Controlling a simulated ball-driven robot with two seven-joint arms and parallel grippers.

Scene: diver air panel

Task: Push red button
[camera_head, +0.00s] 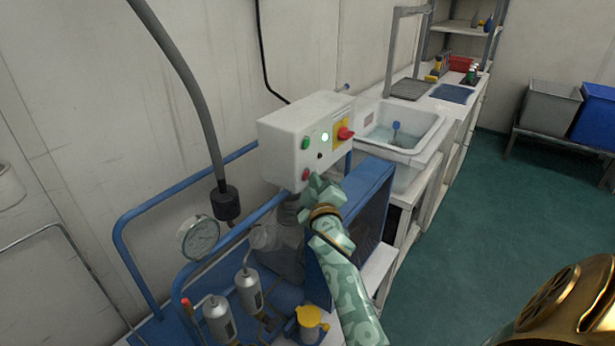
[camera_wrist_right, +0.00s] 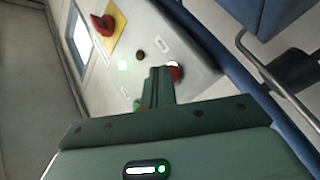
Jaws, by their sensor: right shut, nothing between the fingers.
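The white control box (camera_head: 283,138) is on the wall side. Its front has a red button (camera_head: 305,174) low on the left, a green button (camera_head: 306,143) above it, a lit green lamp (camera_head: 325,137) and a red rotary knob (camera_head: 345,133) on a yellow plate. My right gripper (camera_head: 310,188) is shut and empty, its tips just in front of and below the red button. In the right wrist view the fingers (camera_wrist_right: 160,74) partly cover the red button (camera_wrist_right: 178,73); I cannot tell whether they touch it. My left gripper is not in view.
A blue pipe frame (camera_head: 122,245) with a pressure gauge (camera_head: 198,237) and grey cylinders (camera_head: 248,288) stands below and left of the box. A blue panel (camera_head: 368,190) is close on the right of my right gripper. A white sink (camera_head: 405,126) is beyond it. The green floor is open at right.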

